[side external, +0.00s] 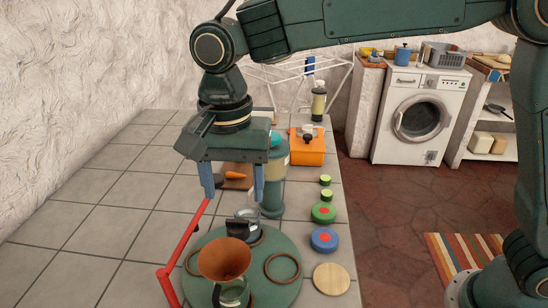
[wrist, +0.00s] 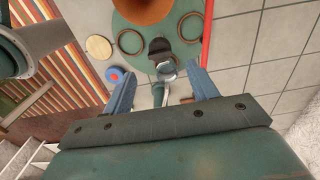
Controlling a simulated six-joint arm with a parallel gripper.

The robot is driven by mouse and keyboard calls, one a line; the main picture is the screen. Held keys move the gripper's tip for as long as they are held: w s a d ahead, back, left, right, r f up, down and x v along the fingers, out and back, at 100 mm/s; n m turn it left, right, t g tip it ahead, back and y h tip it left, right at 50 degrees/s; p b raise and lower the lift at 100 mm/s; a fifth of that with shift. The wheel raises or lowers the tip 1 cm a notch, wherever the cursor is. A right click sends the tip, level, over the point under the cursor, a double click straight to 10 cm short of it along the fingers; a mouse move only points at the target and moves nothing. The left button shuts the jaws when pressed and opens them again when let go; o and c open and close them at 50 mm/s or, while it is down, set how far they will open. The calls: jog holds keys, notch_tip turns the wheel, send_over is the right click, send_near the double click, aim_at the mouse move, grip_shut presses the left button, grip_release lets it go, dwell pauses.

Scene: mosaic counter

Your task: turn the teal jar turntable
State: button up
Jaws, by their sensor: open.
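A dark teal turntable disc (side external: 275,241) lies on the tiled counter, with flat ring-shaped recesses on it. It shows at the top of the wrist view (wrist: 163,30). A brown cone-shaped vessel (side external: 224,258) stands on it over a clear glass piece (side external: 234,292). A small glass jar with a black part (side external: 238,228) stands near its far side. A red bar (side external: 179,247) rises beside the disc's left edge. My gripper (side external: 234,198) is open and empty, pointing down above the disc's far side. The bar's upper end overlaps the left finger; contact is unclear. Part of the disc is hidden.
A tall teal canister (side external: 272,190) stands behind my gripper. An orange box (side external: 307,148), a green round item (side external: 323,212), a blue round item (side external: 324,239) and a wooden disc (side external: 331,279) line the right edge. The counter's left side is clear.

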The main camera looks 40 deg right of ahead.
aim_at(237, 221)
jog(key=shift+f, duration=3.55)
grip_shut()
